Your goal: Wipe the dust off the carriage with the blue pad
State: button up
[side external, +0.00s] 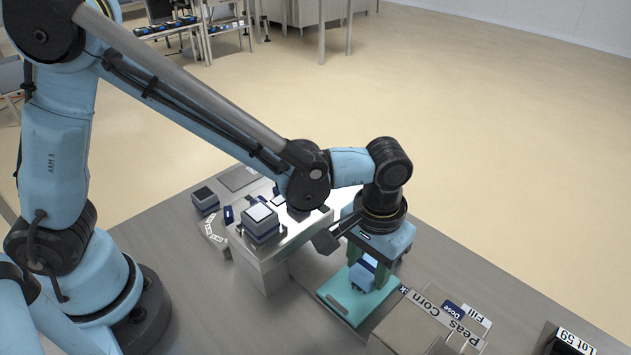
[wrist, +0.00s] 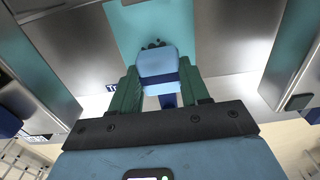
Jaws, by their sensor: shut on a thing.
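The blue pad (side external: 362,274) is a light blue block with a darker blue band. My gripper (side external: 368,268) has green fingers and is shut on it, pointing down over the carriage. The carriage (side external: 341,302) is a flat teal plate with a raised bar near its front. In the wrist view the pad (wrist: 158,62) sits between my fingers (wrist: 158,78), with the teal carriage (wrist: 125,22) beyond it. A few dark specks of dust (wrist: 155,43) show at the pad's far edge. I cannot tell whether the pad touches the plate.
A steel housing (side external: 262,268) stands left of the carriage, with a grey-and-blue block (side external: 260,222) on top and another block (side external: 205,200) behind. Labelled steel parts (side external: 425,325) lie close on the right. A black "Lot 59" box (side external: 568,345) is at the far right.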

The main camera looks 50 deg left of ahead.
aim_at(350, 294)
jog(key=s, duration=0.2)
jog(key=shift+s, duration=1.1)
jog(key=w, duration=0.4)
jog(key=shift+w, duration=0.15)
jog(key=shift+r, duration=4.15)
